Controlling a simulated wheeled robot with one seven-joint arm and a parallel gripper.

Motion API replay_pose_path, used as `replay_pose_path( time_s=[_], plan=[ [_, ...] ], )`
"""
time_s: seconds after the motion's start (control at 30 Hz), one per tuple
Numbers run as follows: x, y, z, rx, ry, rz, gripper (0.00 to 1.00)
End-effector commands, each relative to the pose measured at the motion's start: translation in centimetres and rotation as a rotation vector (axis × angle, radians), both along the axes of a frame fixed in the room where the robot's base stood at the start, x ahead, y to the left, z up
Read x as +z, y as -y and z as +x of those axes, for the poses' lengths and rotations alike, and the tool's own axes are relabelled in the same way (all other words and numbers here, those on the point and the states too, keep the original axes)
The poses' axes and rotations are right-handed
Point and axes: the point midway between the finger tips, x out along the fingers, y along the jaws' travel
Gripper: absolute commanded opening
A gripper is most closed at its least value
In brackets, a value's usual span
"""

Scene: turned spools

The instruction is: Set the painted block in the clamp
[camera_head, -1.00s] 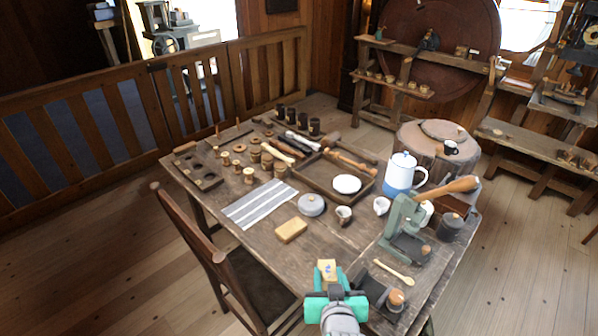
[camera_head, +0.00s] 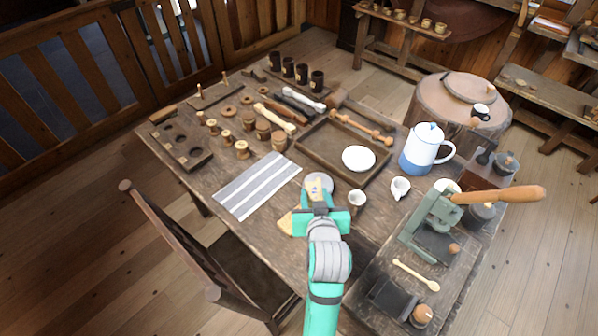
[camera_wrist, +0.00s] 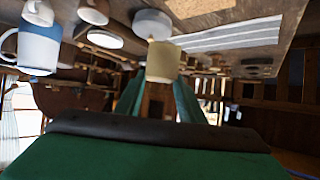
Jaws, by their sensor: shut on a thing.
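The painted block (camera_head: 318,183) is a small pale yellow block, held at the tips of my gripper (camera_head: 320,203). It also shows in the wrist view (camera_wrist: 163,60), with a plain tan face toward the camera. My gripper is shut on it, above the table near the grey round lid. The clamp, which I take to be the green device with a long wooden handle (camera_head: 433,218), stands on the table's right side, to the right of my gripper. Its jaw opening is hard to make out.
A yellow block (camera_head: 286,224) lies partly hidden behind my gripper. A cup (camera_head: 357,200), a small white jug (camera_head: 400,188) and a blue-white pot (camera_head: 423,150) stand between gripper and clamp or behind. A wooden spoon (camera_head: 415,274) lies before the clamp. A striped cloth (camera_head: 250,190) is left.

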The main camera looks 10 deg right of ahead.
Motion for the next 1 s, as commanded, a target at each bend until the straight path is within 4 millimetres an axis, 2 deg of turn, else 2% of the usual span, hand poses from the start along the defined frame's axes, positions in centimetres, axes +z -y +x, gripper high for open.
replay_pose_path(
  time_s=[0.03, 0.3, 0.5, 0.6, 0.87, 1.0],
  plan=[
    [-0.5, -0.3, 1.1, 0.000, 0.001, 0.001, 0.11],
    [-3.0, -1.5, 6.4, -0.013, 0.001, 0.000, 0.11],
    [-6.4, -2.7, 8.9, -0.007, -0.002, 0.001, 0.11],
    [-7.5, -3.3, 9.8, -0.003, -0.001, 0.001, 0.11],
    [-8.8, -3.9, 10.9, 0.000, 0.000, 0.001, 0.11],
    [-10.7, -3.9, 11.0, -0.001, -0.002, 0.001, 0.11]
  ],
)
